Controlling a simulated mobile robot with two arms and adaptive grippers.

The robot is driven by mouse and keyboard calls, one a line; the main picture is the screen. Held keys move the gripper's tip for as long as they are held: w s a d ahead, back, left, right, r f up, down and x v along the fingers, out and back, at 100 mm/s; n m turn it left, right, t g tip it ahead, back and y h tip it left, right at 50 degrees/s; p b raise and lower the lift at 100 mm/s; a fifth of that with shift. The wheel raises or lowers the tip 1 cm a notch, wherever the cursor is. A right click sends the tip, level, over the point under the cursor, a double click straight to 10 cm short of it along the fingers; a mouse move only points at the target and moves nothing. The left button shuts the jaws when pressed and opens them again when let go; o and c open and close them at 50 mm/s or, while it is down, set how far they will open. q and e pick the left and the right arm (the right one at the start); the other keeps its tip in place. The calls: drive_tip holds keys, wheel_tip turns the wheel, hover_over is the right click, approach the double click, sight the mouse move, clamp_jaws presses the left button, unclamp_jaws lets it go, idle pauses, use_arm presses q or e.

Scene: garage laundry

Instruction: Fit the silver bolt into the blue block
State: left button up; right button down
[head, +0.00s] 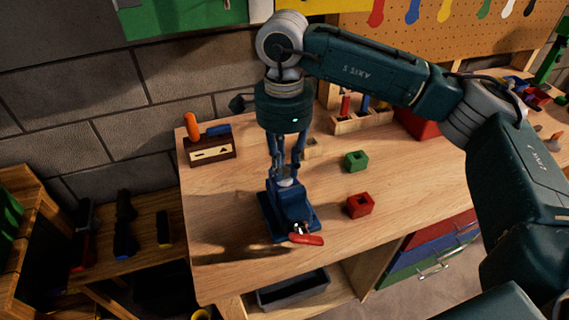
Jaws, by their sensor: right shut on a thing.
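My right gripper (287,170) points straight down and is shut on a small silver piece, which looks like the silver bolt (286,182). Only a little of the bolt shows between the fingertips. Directly below is a blue vise (275,221) with a red handle (306,239), near the front edge of the workbench. The blue block (290,194) seems to sit at the vise's top, under the fingertips. It is hard to tell from the vise by colour. I cannot tell whether the bolt is in its hole. My left gripper is out of view.
A green block (356,161) and a red block (360,205) with holes stand to the right on the workbench (420,190). A wooden holder (362,122) stands behind them. A brown box (211,149) with an orange-handled tool is at the back left. The bench's left front is clear.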

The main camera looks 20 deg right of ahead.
drive_tip(key=c, duration=1.5)
unclamp_jaws()
wheel_tip(320, 180, up, 12)
drive_tip(key=shift+r, duration=0.1)
